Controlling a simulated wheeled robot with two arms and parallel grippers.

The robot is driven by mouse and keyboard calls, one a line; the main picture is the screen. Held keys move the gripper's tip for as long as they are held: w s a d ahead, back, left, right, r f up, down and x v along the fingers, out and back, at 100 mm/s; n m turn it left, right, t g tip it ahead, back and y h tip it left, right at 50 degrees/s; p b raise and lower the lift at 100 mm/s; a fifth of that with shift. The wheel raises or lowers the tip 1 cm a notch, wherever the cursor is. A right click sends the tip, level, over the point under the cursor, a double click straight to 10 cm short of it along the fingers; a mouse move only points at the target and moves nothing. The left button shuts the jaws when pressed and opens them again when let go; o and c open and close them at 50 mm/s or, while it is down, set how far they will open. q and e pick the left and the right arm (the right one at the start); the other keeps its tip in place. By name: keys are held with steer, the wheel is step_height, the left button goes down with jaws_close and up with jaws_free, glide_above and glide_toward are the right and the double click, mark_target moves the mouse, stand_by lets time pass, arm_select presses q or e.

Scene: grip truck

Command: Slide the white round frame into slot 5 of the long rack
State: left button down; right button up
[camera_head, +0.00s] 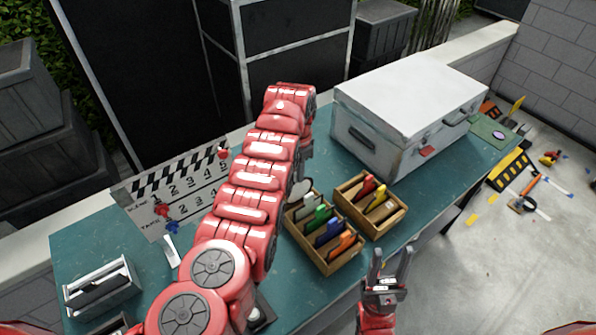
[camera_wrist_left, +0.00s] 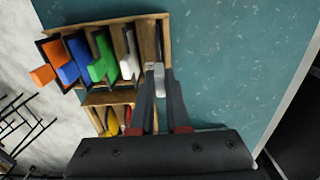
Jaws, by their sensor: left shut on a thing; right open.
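The white round frame (camera_head: 301,187) shows at the far end of the long wooden rack (camera_head: 346,262), partly hidden by my left arm. In the left wrist view my left gripper (camera_wrist_left: 159,84) is shut on the white frame (camera_wrist_left: 159,73), at the right end of the long rack (camera_wrist_left: 108,21). I cannot tell whether the frame is inside the slot or just above it. The same rack holds white, green, blue and orange pieces. Slot numbers are not readable. My right gripper (camera_head: 391,254) is open and empty, right of the rack.
A smaller wooden rack (camera_head: 388,228) with red and yellow pieces stands right beside the long rack. A large white case (camera_head: 410,100) stands behind. A clapperboard (camera_head: 150,200) and a grey holder (camera_head: 100,287) lie left. Bare table shows left of the long rack.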

arm_select(q)
steer(key=shift+f, duration=0.3)
steer(key=shift+f+b, duration=1.85)
steer(key=shift+f, duration=0.55)
steer(key=c, duration=0.8)
jaws_free()
steer(key=shift+w+r, duration=0.1)
steer(key=shift+r, duration=0.5)
step_height(320, 180, up, 10)
steer(key=b, duration=0.4)
steer(key=shift+r, duration=0.2)
step_height(320, 180, up, 6)
steer(key=p, duration=0.6)
steer(key=shift+f, duration=0.1)
